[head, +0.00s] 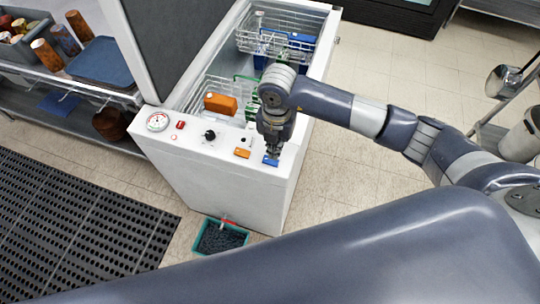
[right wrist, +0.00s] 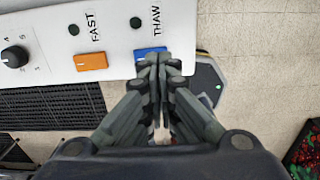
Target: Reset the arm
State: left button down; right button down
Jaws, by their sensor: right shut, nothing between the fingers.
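My right gripper (head: 273,150) is shut and empty, pointing down over the front panel of a white chest freezer (head: 225,175). In the right wrist view its closed fingertips (right wrist: 157,60) overlap the lower edge of the blue switch (right wrist: 148,52) marked THAW. I cannot tell whether they touch it. The blue switch also shows in the head view (head: 270,161), just below the fingertips. An orange switch (right wrist: 91,62) marked FAST sits to its left. My right arm reaches in from the right. My left gripper is not in view.
The freezer's lid (head: 175,35) stands open; wire baskets (head: 285,42) and an orange box (head: 220,103) are inside. A black knob (head: 209,135) and a gauge (head: 157,121) are on the panel. A teal tray (head: 220,237) lies on the floor.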

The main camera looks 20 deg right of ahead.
jog(key=shift+r+p, duration=0.45)
jog(key=shift+r, duration=0.45)
